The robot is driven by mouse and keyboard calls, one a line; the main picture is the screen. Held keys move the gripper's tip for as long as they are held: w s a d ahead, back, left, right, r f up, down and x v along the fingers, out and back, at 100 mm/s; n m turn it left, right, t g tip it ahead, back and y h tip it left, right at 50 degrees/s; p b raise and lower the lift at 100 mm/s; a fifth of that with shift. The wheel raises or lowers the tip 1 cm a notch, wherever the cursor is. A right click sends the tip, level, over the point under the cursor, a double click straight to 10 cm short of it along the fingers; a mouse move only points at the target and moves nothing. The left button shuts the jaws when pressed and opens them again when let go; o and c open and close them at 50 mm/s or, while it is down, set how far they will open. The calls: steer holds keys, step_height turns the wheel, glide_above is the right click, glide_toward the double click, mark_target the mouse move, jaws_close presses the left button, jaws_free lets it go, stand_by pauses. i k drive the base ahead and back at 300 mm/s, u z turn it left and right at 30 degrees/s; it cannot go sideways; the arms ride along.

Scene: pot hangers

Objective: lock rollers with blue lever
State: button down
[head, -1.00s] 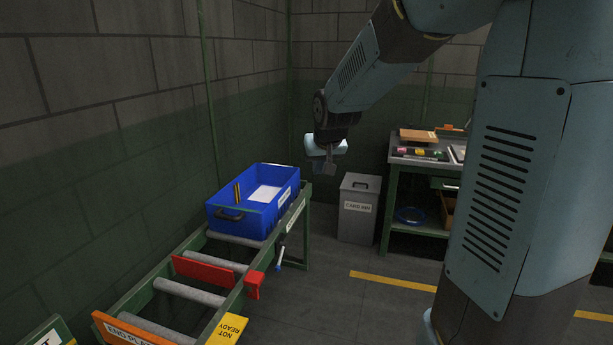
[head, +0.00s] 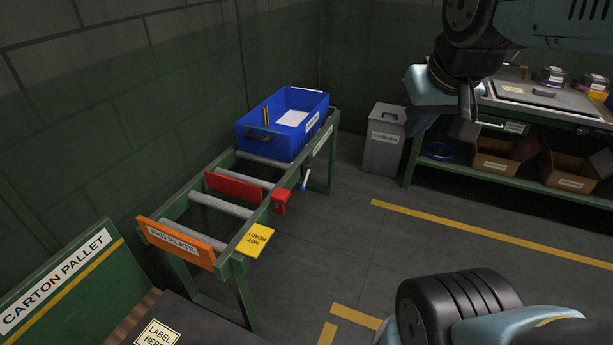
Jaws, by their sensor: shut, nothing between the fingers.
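The roller stand (head: 225,254) has a green frame and grey rollers (head: 221,206). A red block (head: 281,201) is fixed on the same side rail, nearer to me. My gripper (head: 466,130) is in the air at the upper right, well to the right of the lever and touching nothing. Its fingers are shut and empty.
A blue crate (head: 265,147) with a white sheet sits on the far rollers. A red plate (head: 234,187) and an orange end plate (head: 180,241) cross the stand. Floor between is clear.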

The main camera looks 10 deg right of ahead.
mark_target(309, 167)
steer(key=z, duration=0.4)
steer(key=k, duration=1)
steer(key=z, duration=0.8)
steer(key=i, duration=1.1)
steer(key=u, duration=0.45)
steer(key=i, duration=0.95)
steer(key=u, duration=1.05)
steer(key=i, duration=0.65)
steer(key=u, duration=0.4)
steer(key=k, duration=0.8)
steer(key=u, duration=0.35)
steer(key=i, duration=0.15)
steer(key=z, duration=0.2)
